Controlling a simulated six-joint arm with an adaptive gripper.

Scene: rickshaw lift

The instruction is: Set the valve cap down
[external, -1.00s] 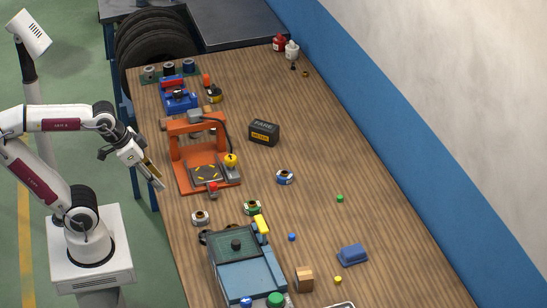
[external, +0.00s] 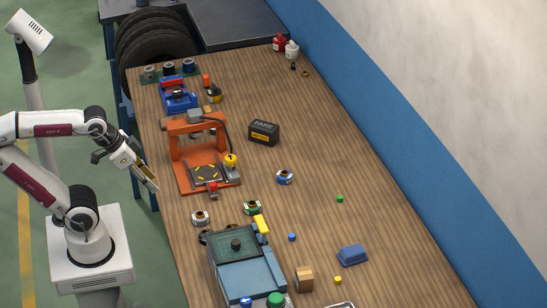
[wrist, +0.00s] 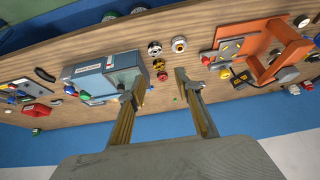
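My gripper (external: 154,186) hangs over the left edge of the table, beside the orange press. Small cap-like pieces lie on the wooden table: a green one (external: 340,198), a blue one (external: 292,237) and a yellow one (external: 338,279). All are far to the right of my gripper and apart from it. I cannot tell which of them is the valve cap.
The orange press (external: 183,183) stands right of my gripper. The blue-grey rickshaw body (external: 248,280) is at the front. Round parts (external: 201,217) (external: 284,177), a black box (external: 264,132) and a blue block (external: 352,254) also stand on the table (external: 390,230). Its right side is mostly clear.

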